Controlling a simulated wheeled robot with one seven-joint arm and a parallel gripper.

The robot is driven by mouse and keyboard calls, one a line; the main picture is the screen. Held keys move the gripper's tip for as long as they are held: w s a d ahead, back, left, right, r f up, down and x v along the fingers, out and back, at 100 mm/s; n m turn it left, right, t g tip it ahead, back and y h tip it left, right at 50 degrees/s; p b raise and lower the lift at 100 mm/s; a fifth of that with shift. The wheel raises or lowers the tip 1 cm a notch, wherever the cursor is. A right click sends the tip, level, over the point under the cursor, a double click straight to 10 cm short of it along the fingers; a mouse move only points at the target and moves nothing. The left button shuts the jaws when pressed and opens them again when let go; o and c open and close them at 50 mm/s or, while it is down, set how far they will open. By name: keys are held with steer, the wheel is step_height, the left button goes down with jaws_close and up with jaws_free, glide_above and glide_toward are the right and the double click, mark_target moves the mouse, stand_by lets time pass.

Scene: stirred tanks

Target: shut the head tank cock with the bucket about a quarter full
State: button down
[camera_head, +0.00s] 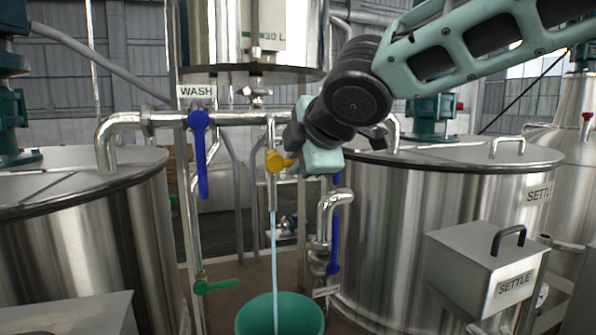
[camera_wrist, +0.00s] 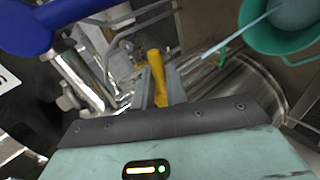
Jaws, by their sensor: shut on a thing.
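The yellow cock handle (camera_head: 277,160) is on the thin vertical outlet pipe under the head tank (camera_head: 253,40). It sticks out sideways from the pipe. My gripper (camera_head: 291,160) comes from the right and is shut on the handle; the wrist view shows the yellow handle (camera_wrist: 157,72) between the fingers (camera_wrist: 164,92). A pale blue stream (camera_head: 274,260) runs from the outlet down into the green bucket (camera_head: 311,322). In the wrist view the bucket rim (camera_wrist: 248,37) is at the upper right, with a grey-blue liquid surface (camera_wrist: 297,12) partly in view. The exact level cannot be told.
A blue lever (camera_head: 199,150) hangs under the WASH sign (camera_head: 197,91) to the left. A green lever (camera_head: 216,286) is lower left, another blue lever (camera_head: 334,240) lower right. Large steel tanks stand left and right (camera_head: 400,220). A SETTLE box (camera_head: 487,265) juts out at right.

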steer(key=shift+r+h, duration=0.15)
steer(key=shift+h, duration=0.15)
stand_by(0.4)
steer(key=c, duration=1.4)
jaws_free()
steer(key=b+v, duration=0.4)
steer(key=v, duration=1.3)
steer(key=shift+s+b, duration=0.25)
steer(key=shift+b, duration=0.05)
steer(key=shift+d, duration=0.15)
